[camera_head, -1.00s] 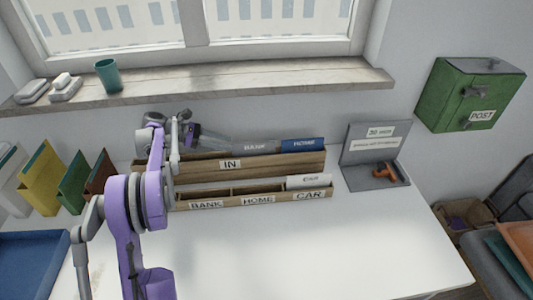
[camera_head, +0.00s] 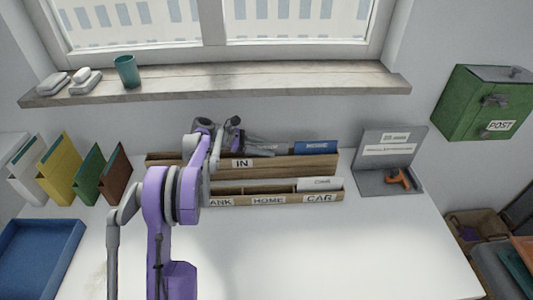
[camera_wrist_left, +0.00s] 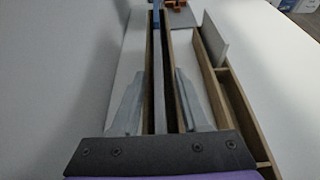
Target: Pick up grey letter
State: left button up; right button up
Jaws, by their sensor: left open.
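The grey letter (camera_head: 278,149) stands upright in the wooden IN box (camera_head: 290,166) on the desk, left of a blue letter (camera_head: 316,148). In the wrist view the grey letter (camera_wrist_left: 159,85) runs as a thin edge down the slot. My left gripper (camera_head: 262,147) is at the letter's left part and hides some of it. In the wrist view its two fingers (camera_wrist_left: 160,78) are spread, one on each side of the letter, with gaps. My right gripper is not in view.
A lower sorter (camera_head: 268,200) with BANK, HOME and CAR labels sits in front, with a white letter (camera_head: 321,184) in the CAR slot. A grey stand with an orange-handled stamp (camera_head: 399,178) is at right. Coloured folders (camera_head: 88,172) stand at left.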

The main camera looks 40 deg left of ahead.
pick_arm(q)
jog(key=shift+w+d+f, duration=0.1)
jog(key=shift+w+d, duration=0.05)
jog(key=shift+c, duration=0.3)
grip_shut()
